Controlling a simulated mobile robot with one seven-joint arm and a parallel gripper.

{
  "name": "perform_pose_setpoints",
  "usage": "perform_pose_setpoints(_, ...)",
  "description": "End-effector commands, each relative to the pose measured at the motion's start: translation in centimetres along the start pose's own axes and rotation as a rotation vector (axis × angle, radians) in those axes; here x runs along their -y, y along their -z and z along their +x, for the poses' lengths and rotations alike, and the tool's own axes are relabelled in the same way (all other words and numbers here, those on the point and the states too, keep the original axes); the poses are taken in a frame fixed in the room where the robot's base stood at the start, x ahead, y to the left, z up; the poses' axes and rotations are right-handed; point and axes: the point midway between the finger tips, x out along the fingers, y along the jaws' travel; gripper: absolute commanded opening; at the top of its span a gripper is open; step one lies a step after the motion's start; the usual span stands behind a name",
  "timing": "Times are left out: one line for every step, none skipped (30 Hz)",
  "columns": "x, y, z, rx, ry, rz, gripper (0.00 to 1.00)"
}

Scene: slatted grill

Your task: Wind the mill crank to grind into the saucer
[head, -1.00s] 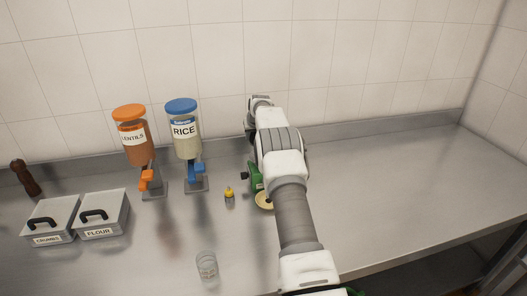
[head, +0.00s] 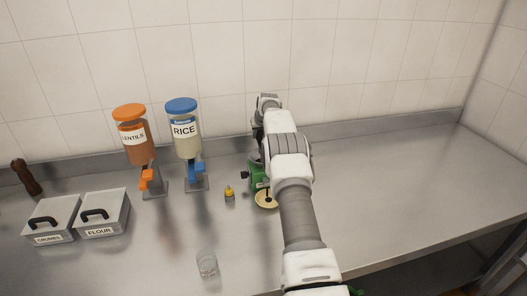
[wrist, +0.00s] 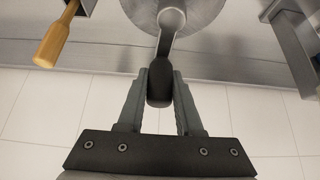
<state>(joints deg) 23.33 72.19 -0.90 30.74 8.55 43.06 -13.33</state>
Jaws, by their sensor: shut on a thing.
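The mill shows in the head view as a green body (head: 256,176), mostly hidden behind my arm. The saucer (head: 266,204), a small cream dish, sits at the mill's front with a small darker patch in it, partly covered by my arm. In the wrist view my gripper (wrist: 160,84) is shut on the dark crank knob (wrist: 159,88), one finger on each side. In the head view my fingers are hidden behind my arm.
Left of the mill stand a small yellow-topped bottle (head: 229,194), a rice dispenser (head: 184,140) and a lentils dispenser (head: 134,140). Two lidded boxes (head: 101,214) sit further left. A clear glass (head: 207,264) stands near the front. The counter (head: 400,170) is clear to the right.

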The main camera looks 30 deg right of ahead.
Motion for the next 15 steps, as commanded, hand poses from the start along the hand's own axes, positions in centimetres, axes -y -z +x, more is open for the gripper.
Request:
perform_pose_setpoints(-0.67, -0.69, 0.3, 0.015, -0.002, 0.002, 0.0)
perform_pose_setpoints(-0.83, -0.72, 0.29, 0.016, -0.002, 0.002, 0.0)
perform_pose_setpoints(-0.91, -0.73, 0.27, 0.016, -0.001, 0.002, 0.0)
perform_pose_setpoints(-0.9, -0.73, 0.26, 0.016, -0.001, 0.001, 0.0)
perform_pose_setpoints(-0.86, -0.72, 0.26, 0.017, 0.0, 0.001, 0.0)
perform_pose_setpoints(-0.82, -0.72, 0.26, 0.017, 0.0, 0.001, 0.0)
perform_pose_setpoints(-0.8, -0.72, 0.26, 0.017, 0.0, 0.001, 0.0)
perform_pose_setpoints(-0.78, -0.73, 0.27, 0.017, 0.001, 0.001, 0.0)
perform_pose_setpoints(-0.75, -0.73, 0.28, 0.017, 0.001, 0.0, 0.0)
perform_pose_setpoints(-0.75, -0.75, 0.29, 0.017, 0.001, 0.001, 0.0)
perform_pose_setpoints(-0.8, -0.78, 0.31, 0.017, 0.001, 0.001, 0.0)
perform_pose_setpoints(-0.93, -0.86, 0.32, 0.017, 0.002, 0.001, 0.0)
perform_pose_setpoints(-1.08, -0.94, 0.32, 0.017, 0.002, 0.001, 0.0)
perform_pose_setpoints(-1.27, -1.02, 0.3, 0.017, 0.002, 0.001, 0.0)
perform_pose_setpoints(-1.52, -1.12, 0.25, 0.017, 0.002, 0.001, 0.0)
